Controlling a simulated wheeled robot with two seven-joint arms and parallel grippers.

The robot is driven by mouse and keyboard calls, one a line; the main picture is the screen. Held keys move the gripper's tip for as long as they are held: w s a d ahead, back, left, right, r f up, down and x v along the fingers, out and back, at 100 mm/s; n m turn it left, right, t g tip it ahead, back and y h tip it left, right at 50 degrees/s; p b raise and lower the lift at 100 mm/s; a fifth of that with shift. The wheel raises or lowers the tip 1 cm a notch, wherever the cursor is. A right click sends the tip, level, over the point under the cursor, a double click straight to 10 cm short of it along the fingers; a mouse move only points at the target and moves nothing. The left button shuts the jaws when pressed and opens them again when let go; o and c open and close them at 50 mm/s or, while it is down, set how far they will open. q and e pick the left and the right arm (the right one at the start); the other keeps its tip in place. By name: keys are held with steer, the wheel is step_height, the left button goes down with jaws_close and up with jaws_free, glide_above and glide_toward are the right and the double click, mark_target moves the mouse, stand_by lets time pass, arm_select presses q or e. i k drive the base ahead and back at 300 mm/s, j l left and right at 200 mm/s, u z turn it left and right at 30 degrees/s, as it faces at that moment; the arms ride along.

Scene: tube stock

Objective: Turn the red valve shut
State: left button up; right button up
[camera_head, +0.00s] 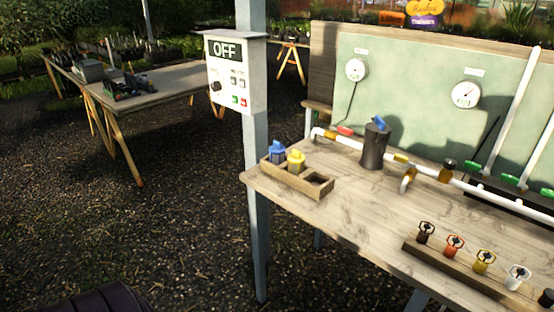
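A small red valve handle (346,130) sits at the left part of the white pipe (378,151), at the back of the wooden workbench (340,205). The handle looks roughly in line with the pipe, but it is small and its exact angle is hard to tell. A dark grey cylinder (373,147) with a blue top stands just right of it. Neither of my grippers is in view.
A control box (236,75) reading OFF hangs on a post (257,180) left of the bench. A wooden tray (318,190) holds blue and yellow pieces. A rack (440,262) of coloured fittings lies at the front. Gauges (465,94) are on the green panel. Gravel floor is open left.

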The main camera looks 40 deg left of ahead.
mark_target(342, 129)
steer(key=u, duration=0.7)
